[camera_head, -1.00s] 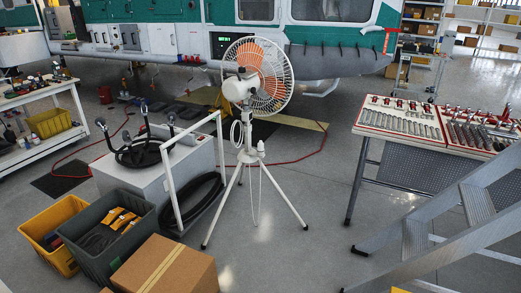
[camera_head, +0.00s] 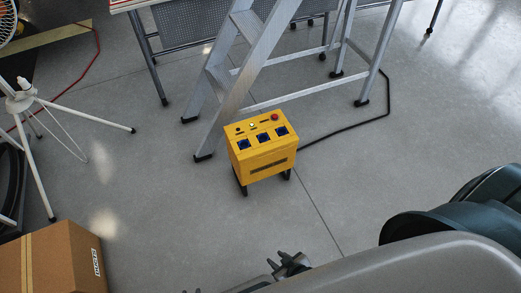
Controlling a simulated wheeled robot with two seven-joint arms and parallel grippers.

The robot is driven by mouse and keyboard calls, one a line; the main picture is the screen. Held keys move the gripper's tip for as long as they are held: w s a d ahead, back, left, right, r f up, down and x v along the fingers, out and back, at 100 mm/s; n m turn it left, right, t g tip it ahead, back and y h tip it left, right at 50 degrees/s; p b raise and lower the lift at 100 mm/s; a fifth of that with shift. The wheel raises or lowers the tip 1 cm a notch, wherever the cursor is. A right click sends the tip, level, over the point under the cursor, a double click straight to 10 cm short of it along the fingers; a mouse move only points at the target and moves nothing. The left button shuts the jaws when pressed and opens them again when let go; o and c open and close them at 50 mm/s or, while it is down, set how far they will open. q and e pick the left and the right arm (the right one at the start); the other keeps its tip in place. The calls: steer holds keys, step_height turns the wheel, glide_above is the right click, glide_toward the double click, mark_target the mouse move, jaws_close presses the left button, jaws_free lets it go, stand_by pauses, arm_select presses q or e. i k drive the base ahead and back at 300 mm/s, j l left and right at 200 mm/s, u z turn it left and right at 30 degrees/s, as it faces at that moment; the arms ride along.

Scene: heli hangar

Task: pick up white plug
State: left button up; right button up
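A small white piece (camera_head: 23,83) that looks like the white plug sits upright at the hub of the fan's white tripod, at the left edge. Its prongs are too small to make out. A thin white cord hangs in a loop beside the tripod legs. My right gripper (camera_head: 287,264) shows only in part at the bottom middle, dark and seen from above, with my grey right arm coming in from the right. It is far from the white piece, and its finger gap cannot be made out. My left gripper is not clearly in view.
A yellow power box (camera_head: 262,147) with blue sockets and a red button stands on the floor. Its black cable runs right. An aluminium ladder (camera_head: 250,50) stands behind it. A cardboard box (camera_head: 62,258) is at lower left. The floor between the box and my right gripper is clear.

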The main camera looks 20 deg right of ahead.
mark_target(25, 85)
steer(key=i+j, duration=0.2)
steer(key=i, duration=0.4)
steer(key=i+j, duration=0.2)
steer(key=i, duration=0.4)
steer(key=i+j+u, duration=0.1)
steer(key=i, duration=0.5)
steer(key=i+j, duration=0.25)
steer(key=i, duration=0.35)
